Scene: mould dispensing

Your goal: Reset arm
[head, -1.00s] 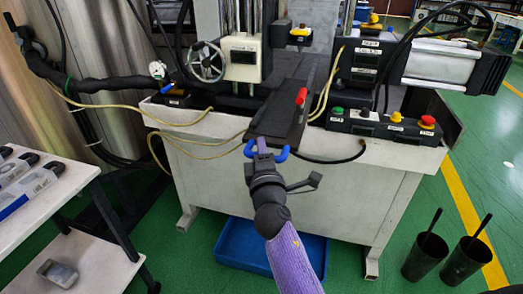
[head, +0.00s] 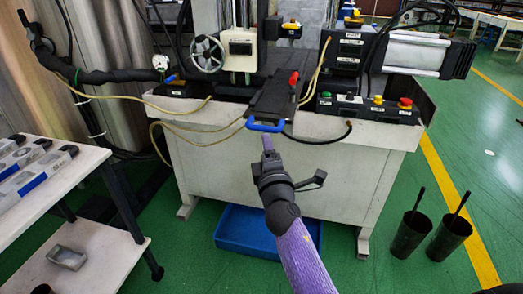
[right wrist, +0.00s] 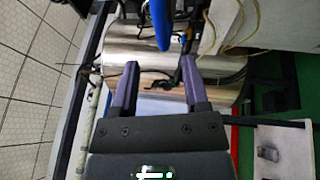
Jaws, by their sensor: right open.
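My right gripper (head: 267,146) is in the middle of the head view, at the end of my purple-sleeved arm. It is just in front of the blue handle (head: 266,126) of the black mould plate (head: 279,103), apart from it. In the right wrist view the two purple fingers (right wrist: 175,78) of this gripper stand apart with nothing between them. The blue handle (right wrist: 176,22) shows beyond them at the top. The mould plate lies flat on the white machine bench (head: 340,133) and reaches its front edge. My left gripper is in neither view.
A control box (head: 368,108) with coloured buttons sits on the bench to the right. A blue bin (head: 240,232) is on the floor under the bench. Two black buckets (head: 411,235) stand at the right. A white shelf table (head: 45,185) is at the left.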

